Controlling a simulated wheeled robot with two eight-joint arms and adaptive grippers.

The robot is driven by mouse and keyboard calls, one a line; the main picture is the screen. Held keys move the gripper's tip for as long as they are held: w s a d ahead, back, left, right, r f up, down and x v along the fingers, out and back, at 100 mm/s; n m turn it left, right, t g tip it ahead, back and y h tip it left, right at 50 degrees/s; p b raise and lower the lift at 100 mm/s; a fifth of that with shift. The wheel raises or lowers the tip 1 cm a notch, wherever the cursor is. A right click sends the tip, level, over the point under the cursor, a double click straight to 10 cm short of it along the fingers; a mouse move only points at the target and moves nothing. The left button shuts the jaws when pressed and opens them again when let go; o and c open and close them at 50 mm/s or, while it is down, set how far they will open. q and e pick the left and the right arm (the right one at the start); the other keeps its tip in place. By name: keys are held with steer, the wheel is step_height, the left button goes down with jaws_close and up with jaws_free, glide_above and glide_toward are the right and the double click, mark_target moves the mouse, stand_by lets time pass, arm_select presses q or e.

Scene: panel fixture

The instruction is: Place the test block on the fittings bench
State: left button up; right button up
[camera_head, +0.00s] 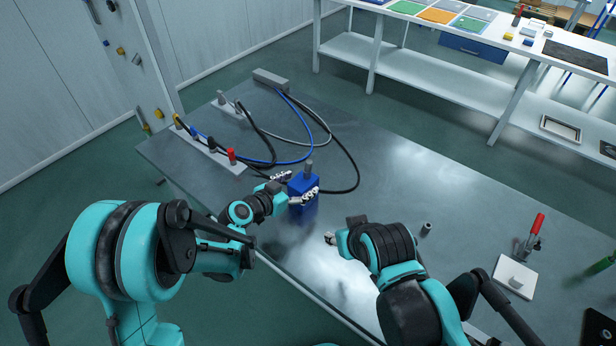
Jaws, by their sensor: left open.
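A blue block (302,206) with a grey knob on top, which looks like the test block, is at the near edge of the grey metal bench (400,195). I cannot tell whether this bench is the fittings bench. My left gripper (294,187) is open, with one finger at the block's far left side and the other across its near side. Whether the fingers touch it cannot be told. My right gripper (330,238) is over the bench to the right of the block; its fingers are mostly hidden behind its own wrist.
Black, blue and white cables run from a grey connector box (270,79) behind the block to a strip with coloured fittings (212,148). A small cylinder (426,229) and a red-handled clamp (533,238) by a white plate (514,277) are at right. A white shelf bench (430,78) stands behind.

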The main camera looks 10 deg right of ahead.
arm_select(q)
steer(key=s+a+r+n+y, duration=0.3)
steer(key=s+a, duration=0.4)
steer(key=a, duration=0.3)
steer(key=s+a+r+n+g+y, duration=0.1)
steer(key=s+a+r+n+y, duration=0.2)
steer(key=s+a, duration=0.5)
steer(key=s+a+r+n+y+p, duration=0.1)
steer(key=s+a+r+n+y, duration=0.2)
steer(key=s+a, duration=0.5)
steer(key=a+n+y, duration=0.1)
steer(key=a, duration=0.3)
steer(key=shift+a+y, duration=0.2)
steer(key=shift+y, duration=0.2)
